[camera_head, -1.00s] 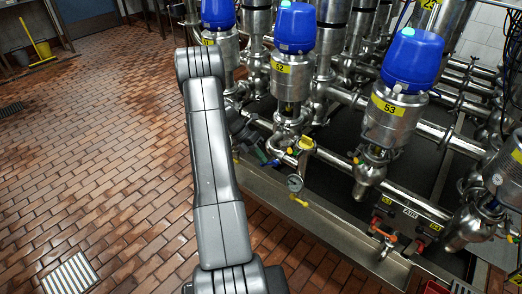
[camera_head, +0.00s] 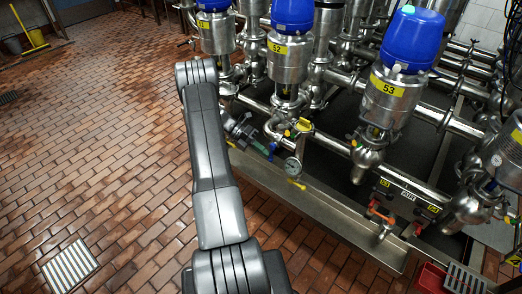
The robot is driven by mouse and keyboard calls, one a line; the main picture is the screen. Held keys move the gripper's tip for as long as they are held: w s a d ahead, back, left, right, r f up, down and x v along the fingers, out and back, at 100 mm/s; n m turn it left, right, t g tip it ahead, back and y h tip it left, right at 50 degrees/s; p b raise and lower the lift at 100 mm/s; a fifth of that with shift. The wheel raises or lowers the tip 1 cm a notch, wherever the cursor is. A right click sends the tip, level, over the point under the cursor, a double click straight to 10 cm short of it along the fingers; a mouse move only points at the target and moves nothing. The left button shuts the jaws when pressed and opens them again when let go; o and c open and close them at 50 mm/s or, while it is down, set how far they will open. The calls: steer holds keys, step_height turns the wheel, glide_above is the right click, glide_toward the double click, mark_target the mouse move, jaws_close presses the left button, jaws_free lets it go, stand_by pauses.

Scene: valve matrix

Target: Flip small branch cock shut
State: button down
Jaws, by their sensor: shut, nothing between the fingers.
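My grey arm rises from the bottom middle, and its wrist hangs dark grey beside the front pipe. My gripper (camera_head: 262,147) is small and partly lost against the pipework. It looks shut, with blue and green bits at its tip, and whether it touches anything cannot be told. Just right of it is a pressure gauge (camera_head: 292,167) with a yellow handle (camera_head: 297,184) below it. A small yellow lever (camera_head: 354,143) sits on the pipe under valve 53. A cock with an orange-red handle (camera_head: 379,212) stands at the front right. Which one is the small branch cock is unclear.
Steel valves with blue caps, numbered 52 (camera_head: 290,60) and 53 (camera_head: 388,98), stand behind the front pipes. A steel gutter edge (camera_head: 325,220) runs along the front. A red bin (camera_head: 430,278) stands at bottom right.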

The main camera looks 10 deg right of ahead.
steer(key=shift+s+d+f, duration=0.15)
steer(key=shift+s+f, duration=0.1)
steer(key=shift+f, duration=0.1)
steer(key=shift+s+f, duration=0.1)
stand_by(0.5)
steer(key=b+v, duration=0.1)
steer(key=v, duration=0.6)
steer(key=shift+w+r, duration=0.25)
